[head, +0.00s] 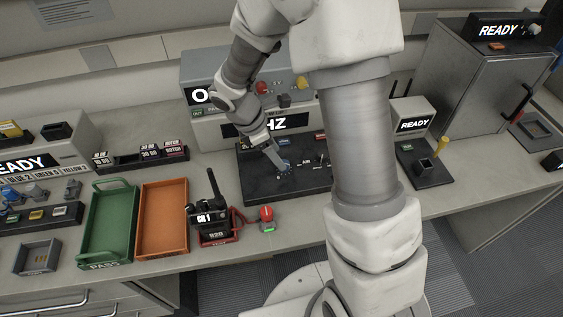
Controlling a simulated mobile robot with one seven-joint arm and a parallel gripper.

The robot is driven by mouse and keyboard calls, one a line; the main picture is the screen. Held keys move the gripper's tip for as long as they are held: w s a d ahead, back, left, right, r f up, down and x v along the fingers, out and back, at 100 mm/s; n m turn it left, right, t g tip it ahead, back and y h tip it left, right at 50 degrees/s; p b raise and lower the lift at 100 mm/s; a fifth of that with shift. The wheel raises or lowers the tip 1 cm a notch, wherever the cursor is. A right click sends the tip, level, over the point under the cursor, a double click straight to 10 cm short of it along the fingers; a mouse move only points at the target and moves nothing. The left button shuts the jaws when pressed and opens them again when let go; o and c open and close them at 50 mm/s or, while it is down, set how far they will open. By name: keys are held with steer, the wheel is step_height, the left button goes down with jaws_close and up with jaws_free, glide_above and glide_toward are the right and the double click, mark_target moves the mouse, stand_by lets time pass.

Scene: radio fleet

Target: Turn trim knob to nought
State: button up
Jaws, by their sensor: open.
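My gripper (277,160) reaches down over the dark panel (262,186) at the middle of the bench. Its fingers are open, at a small blue-grey knob (285,168) on that panel. I take this for the trim knob, but its label and pointer are too small to read. The fingers partly cover the knob, and I cannot tell whether they touch it. Behind the panel stands a grey unit with a display (222,128) that reads "HZ" at its right end.
A black radio (208,212) stands upright in a red-edged holder, near a red-topped knob (266,213). Green (122,188) and orange (180,192) trays lie to the left. A black block with a yellow lever (441,146) and a grey cabinet (462,95) stand right.

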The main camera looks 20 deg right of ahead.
steer(key=shift+x, duration=1.95)
jaws_close()
